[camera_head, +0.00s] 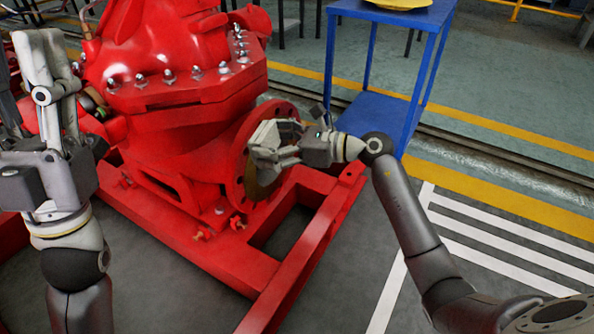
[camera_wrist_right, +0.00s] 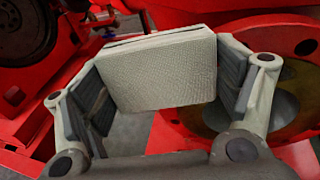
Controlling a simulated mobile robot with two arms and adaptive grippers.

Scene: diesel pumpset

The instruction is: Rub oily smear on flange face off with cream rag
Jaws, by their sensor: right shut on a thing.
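My right gripper (camera_head: 265,148) is in front of the pump's red round flange (camera_head: 240,183). In the right wrist view, its fingers are shut on the folded cream rag (camera_wrist_right: 157,72), held flat between the two pads. The flange also shows in the right wrist view (camera_wrist_right: 262,27), behind and to the right of the rag. A brownish oily patch (camera_wrist_right: 297,85) shows on its face, partly hidden by a finger. I cannot tell whether the rag touches the flange. My left gripper (camera_head: 47,62) is raised at the left; its jaw opening is unclear.
The red pump (camera_head: 165,50) stands on a red base frame (camera_head: 290,262) whose rails run below the flange. A blue table (camera_head: 428,55) with a yellow dish (camera_head: 405,4) stands behind. Grey floor with white stripes (camera_head: 500,253) is clear at the right.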

